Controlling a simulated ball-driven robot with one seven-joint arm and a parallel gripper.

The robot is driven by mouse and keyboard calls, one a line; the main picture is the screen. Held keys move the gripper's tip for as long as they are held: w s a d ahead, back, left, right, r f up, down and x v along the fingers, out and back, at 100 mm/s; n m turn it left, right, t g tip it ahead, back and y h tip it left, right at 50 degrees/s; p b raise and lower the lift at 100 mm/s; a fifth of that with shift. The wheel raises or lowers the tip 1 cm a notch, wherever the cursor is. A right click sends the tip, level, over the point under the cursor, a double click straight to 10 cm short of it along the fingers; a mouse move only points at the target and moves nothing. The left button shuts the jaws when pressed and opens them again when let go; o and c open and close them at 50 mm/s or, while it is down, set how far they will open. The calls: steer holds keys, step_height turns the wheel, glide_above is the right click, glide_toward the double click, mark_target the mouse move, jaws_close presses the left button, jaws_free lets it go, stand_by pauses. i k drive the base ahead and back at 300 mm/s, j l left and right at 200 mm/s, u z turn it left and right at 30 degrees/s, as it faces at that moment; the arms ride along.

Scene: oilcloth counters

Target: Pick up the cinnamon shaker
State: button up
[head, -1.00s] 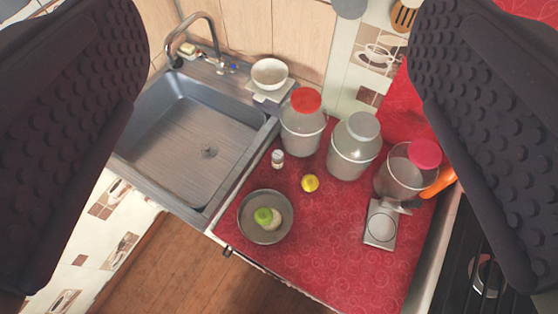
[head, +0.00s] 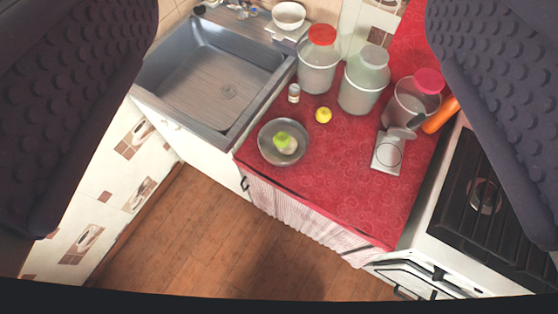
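A small shaker (head: 294,93) with a pale cap stands upright on the red oilcloth counter (head: 330,190), near the sink edge. It looks like the cinnamon shaker, but its label is too small to read. My gripper (head: 287,243) is open, its two dark studded fingers wide apart at the left and right of the view. Nothing is between the fingertips, and the shaker is well beyond them, apart from both.
Large jars with red (head: 318,72), grey (head: 364,82) and pink (head: 412,104) lids stand behind and right of the shaker. A yellow lemon (head: 323,115), a grey bowl (head: 265,148) and a scale (head: 387,152) are nearby. The sink (head: 215,80) is left, the stove (head: 480,205) right.

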mark_target(294, 88)
steer(key=i+j+z, duration=0.1)
steer(key=i, duration=0.3)
steer(key=i+j, duration=0.1)
steer(key=i, duration=0.3)
steer(key=i+j+z, duration=0.15)
steer(key=i, duration=0.25)
